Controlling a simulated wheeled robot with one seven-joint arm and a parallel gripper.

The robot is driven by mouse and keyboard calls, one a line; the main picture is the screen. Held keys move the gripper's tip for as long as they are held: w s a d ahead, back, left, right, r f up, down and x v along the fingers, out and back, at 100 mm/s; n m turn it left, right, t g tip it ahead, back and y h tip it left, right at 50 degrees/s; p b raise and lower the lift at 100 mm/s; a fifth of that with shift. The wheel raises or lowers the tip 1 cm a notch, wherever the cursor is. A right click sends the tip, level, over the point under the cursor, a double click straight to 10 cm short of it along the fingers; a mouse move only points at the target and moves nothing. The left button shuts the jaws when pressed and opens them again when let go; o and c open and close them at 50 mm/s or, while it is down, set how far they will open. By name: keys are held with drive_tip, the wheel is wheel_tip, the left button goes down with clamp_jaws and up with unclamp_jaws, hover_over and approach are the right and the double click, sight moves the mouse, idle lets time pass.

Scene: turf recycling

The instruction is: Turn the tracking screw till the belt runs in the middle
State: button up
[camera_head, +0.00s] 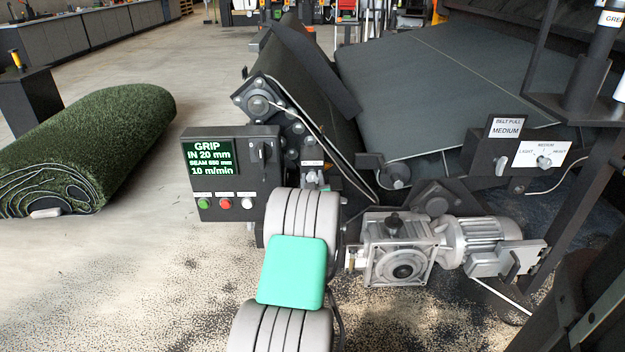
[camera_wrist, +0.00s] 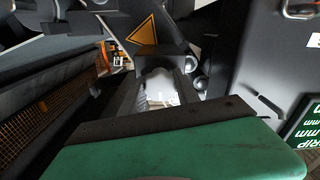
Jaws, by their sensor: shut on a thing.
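In the wrist view my gripper (camera_wrist: 160,92) reaches forward past the green-and-dark hand in the foreground. It is shut on a pale part between its dark fingers, seemingly the tracking screw; the grasp is partly hidden. In the head view my grey and turquoise arm covers the gripper, beside the roller frame. A small labelled metal fitting (camera_head: 312,178) shows just above the arm. The dark belt (camera_head: 315,95) slopes up over the rollers (camera_head: 258,104). Whether it runs in the middle cannot be told.
A control box (camera_head: 228,196) with a lit screen (camera_head: 208,158) stands left of my arm. A gear motor (camera_head: 402,248) is on the right, near the belt pull panel (camera_head: 540,154). A turf roll (camera_head: 95,140) lies at left. Speckled floor is open in front.

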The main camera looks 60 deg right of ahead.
clamp_jaws()
drive_tip(key=shift+m, duration=0.3)
drive_tip(key=m, duration=0.5)
drive_tip(key=shift+b, duration=0.4)
drive_tip(key=m, duration=0.5)
drive_tip(key=shift+m, duration=0.4)
drive_tip(key=m+p, duration=0.1)
drive_tip(key=m, duration=0.5)
drive_tip(key=m+p, duration=0.1)
drive_tip(key=m, duration=0.5)
drive_tip(key=shift+p, duration=0.4)
drive_tip(key=shift+f+m, duration=0.1)
drive_tip(key=shift+m, duration=0.2)
